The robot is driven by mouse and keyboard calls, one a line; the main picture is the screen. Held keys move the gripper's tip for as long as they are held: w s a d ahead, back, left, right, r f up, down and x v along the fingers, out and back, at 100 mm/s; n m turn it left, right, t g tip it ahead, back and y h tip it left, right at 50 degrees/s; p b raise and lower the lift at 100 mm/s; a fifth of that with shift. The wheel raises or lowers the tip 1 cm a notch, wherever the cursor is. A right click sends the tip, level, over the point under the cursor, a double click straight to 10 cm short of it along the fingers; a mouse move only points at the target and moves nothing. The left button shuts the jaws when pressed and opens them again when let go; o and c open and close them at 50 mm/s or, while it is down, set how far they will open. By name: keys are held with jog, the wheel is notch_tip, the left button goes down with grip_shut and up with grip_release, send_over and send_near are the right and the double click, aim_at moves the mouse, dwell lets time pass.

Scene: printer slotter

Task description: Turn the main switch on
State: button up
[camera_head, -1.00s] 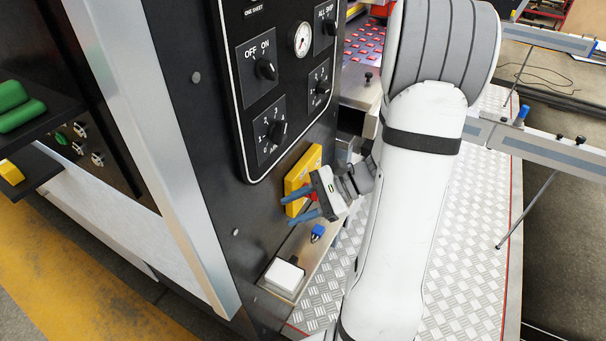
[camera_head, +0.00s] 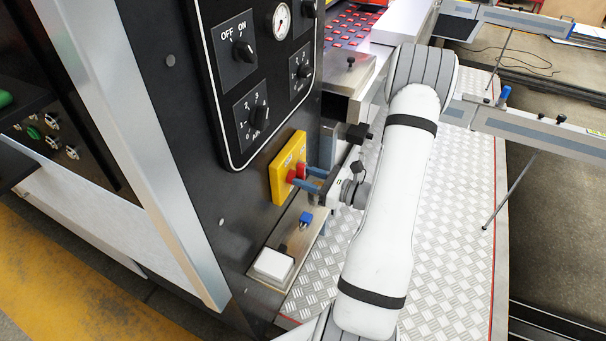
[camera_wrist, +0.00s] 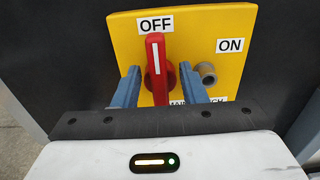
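The main switch is a red handle (camera_wrist: 155,68) on a yellow plate (camera_wrist: 203,30) marked OFF above and ON at the right. In the wrist view the handle stands upright, pointing at OFF. The yellow plate (camera_head: 281,180) also shows in the head view, low on the black panel, with the red handle (camera_head: 298,172) partly covered by the fingers. My gripper (camera_wrist: 158,88) is open. Its blue fingers stand to the left and right of the handle, with gaps on both sides. In the head view my gripper (camera_head: 302,179) faces the plate from the right.
A grey round stub (camera_wrist: 207,72) sits on the plate right of the handle. Above the plate is a black panel with knobs and a gauge (camera_head: 281,17). Below it a metal ledge holds a blue part (camera_head: 306,218) and a white square button (camera_head: 273,265).

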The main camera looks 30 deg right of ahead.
jog(key=shift+x, duration=0.8)
jog(key=shift+c, duration=0.6)
